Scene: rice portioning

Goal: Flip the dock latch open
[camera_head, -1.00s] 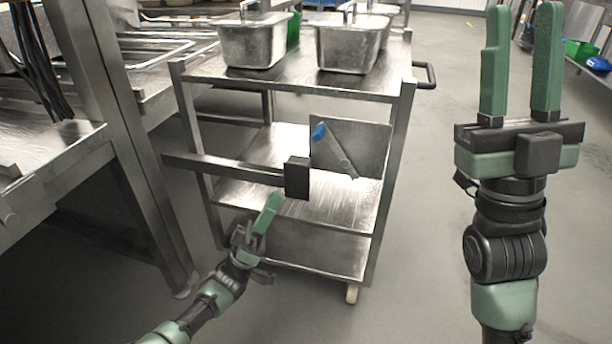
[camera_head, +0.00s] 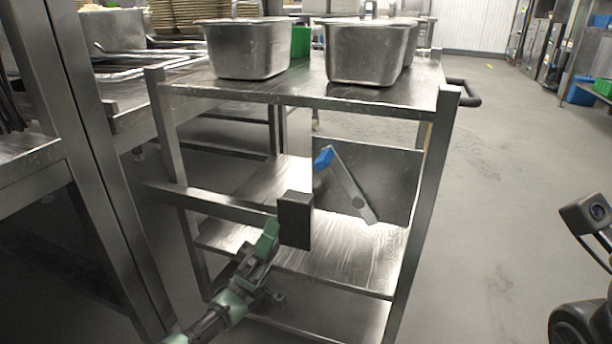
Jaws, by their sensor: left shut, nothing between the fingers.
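The dock latch (camera_head: 350,190) is a grey lever with a blue tip (camera_head: 323,158). It slants from the blue tip at upper left to a round pivot at lower right, in front of a grey metal plate (camera_head: 395,172) on the steel cart. My left gripper (camera_head: 270,232) is shut and empty. It is to the lower left of the lever, close beside a dark block (camera_head: 296,220) on the end of a horizontal bar. I cannot tell whether it touches the block. My right gripper's fingers are out of view; only dark parts of my right arm show at the right edge.
The cart (camera_head: 300,92) carries metal pans (camera_head: 246,50) on its top shelf. The horizontal bar (camera_head: 215,203) crosses the cart's left side. A steel counter (camera_head: 25,160) stands at the left. The floor (camera_head: 500,200) to the right of the cart is open.

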